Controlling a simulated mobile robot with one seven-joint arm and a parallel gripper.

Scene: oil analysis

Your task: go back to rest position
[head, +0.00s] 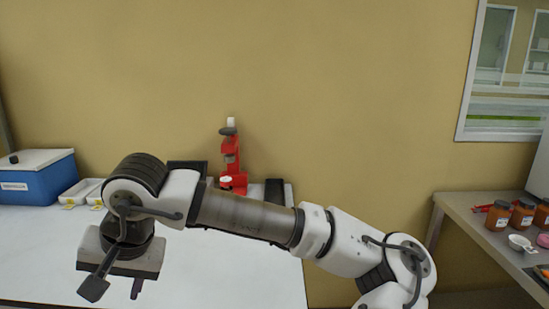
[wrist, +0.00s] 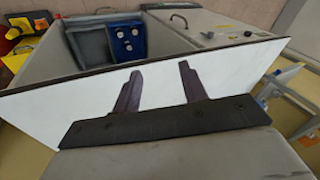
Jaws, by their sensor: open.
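My gripper (head: 115,288) hangs at the lower left of the head view, in front of or above the white table (head: 225,268). Its two dark fingers are apart, with nothing between them. They also show in the wrist view (wrist: 160,72), spread in front of a white panel (wrist: 60,112). My arm reaches from the lower right across the middle of the head view and hides part of the table.
A red microscope-like device (head: 231,160) stands on the table behind my arm. A blue box (head: 38,184) and white trays (head: 78,192) are at the left. Brown jars (head: 498,215) stand on a right-hand table. The wrist view shows an open grey-walled container (wrist: 88,48) holding a blue block (wrist: 128,42).

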